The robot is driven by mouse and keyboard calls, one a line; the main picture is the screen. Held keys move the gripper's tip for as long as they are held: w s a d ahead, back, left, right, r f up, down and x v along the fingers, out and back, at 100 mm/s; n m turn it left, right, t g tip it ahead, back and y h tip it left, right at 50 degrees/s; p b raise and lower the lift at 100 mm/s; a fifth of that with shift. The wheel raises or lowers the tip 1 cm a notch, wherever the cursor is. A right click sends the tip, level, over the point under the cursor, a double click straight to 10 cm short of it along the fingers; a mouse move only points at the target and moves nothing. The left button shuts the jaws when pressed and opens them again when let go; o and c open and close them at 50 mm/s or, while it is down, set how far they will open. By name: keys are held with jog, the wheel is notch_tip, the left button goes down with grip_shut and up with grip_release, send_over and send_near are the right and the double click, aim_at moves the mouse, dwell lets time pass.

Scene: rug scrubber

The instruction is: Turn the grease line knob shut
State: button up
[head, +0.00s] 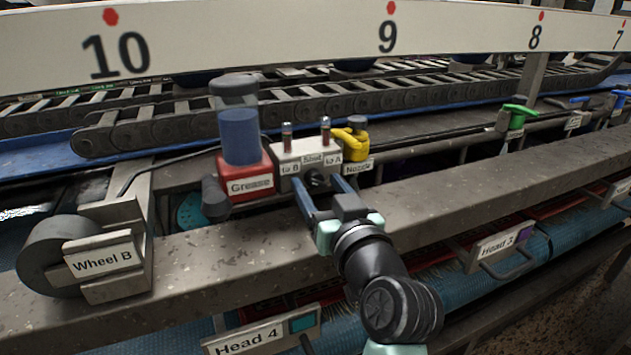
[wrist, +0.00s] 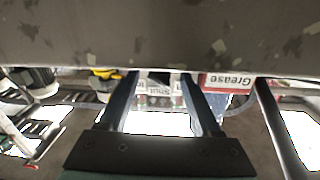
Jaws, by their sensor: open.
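A grey valve block (head: 288,157) carries labels reading "to B", "Shut" and "to A". A small dark knob (head: 316,180) sits on its front below the "Shut" label. The knob's pointing direction is too small to tell. My gripper (head: 320,184) is open, with its two blue fingers reaching to either side of the knob; contact cannot be told. A red block labelled "Grease" (head: 250,187) with a blue cylinder on top stands just left of the valve block. In the wrist view, the "Shut" label (wrist: 160,89) shows upside down between my fingers, and the knob is not clear.
A yellow fitting (head: 352,144) labelled "Nozzle" adjoins the block on the right. A long grey beam (head: 240,255) runs below my gripper. Wheel B (head: 60,255) stands at the left.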

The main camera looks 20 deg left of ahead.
jog(key=shift+s+d, duration=0.1)
jog(key=shift+c, duration=0.7)
grip_shut()
jog(key=shift+r+m+p, duration=0.1)
jog(key=shift+m+p, duration=0.2)
jog(key=m+p, duration=0.2)
jog(key=shift+r+m, duration=0.15)
jog(key=shift+m, duration=0.25)
jog(key=m+p, duration=0.2)
jog(key=shift+m+g, duration=0.3)
jog(key=m+p, duration=0.4)
jog(key=m, duration=0.1)
jog(key=shift+m, duration=0.3)
